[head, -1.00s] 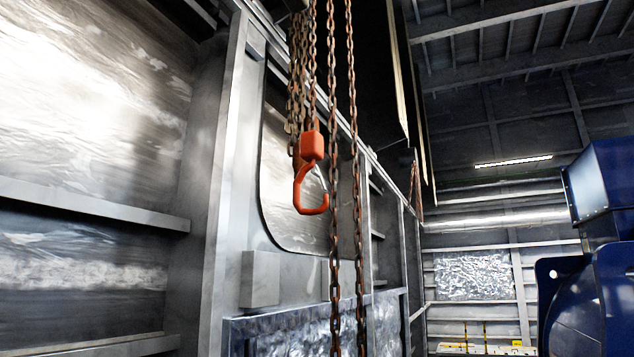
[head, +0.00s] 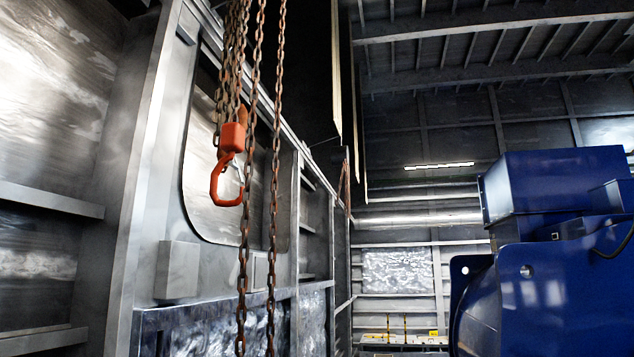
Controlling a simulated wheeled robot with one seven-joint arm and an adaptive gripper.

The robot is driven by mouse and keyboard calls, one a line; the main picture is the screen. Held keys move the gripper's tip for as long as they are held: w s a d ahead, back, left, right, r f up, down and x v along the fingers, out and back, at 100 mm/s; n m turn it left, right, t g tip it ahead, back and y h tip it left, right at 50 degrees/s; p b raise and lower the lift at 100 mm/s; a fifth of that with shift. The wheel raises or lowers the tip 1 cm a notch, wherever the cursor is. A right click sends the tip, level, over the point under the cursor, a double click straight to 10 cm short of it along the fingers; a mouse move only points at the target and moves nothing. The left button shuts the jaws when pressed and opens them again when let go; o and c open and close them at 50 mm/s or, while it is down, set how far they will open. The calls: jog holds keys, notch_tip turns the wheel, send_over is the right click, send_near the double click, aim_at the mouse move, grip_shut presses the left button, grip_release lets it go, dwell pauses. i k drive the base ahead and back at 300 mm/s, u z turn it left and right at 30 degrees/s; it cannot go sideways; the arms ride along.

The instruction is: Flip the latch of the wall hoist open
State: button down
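The wall hoist's orange hook (head: 226,190) hangs from rusty chains left of centre in the head view. Its orange block (head: 233,137) sits just above the hook, with a bunch of chain (head: 230,70) over it. Two long rusty chains (head: 273,200) hang down past the hook on its right. A thin pale piece shows across the hook's mouth, but it is too small to tell whether this is the latch or whether it is open. My gripper is not in view.
A large blue machine (head: 545,270) fills the right side. A grey metal wall with ribs (head: 140,180) stands behind the hook, with a grey box (head: 177,270) on it. A low bench (head: 405,340) stands far back. Open space lies between the wall and the machine.

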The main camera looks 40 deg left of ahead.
aim_at(235, 165)
jog(key=z, duration=1.35)
jog(key=k, duration=0.85)
jog(key=u, duration=1.6)
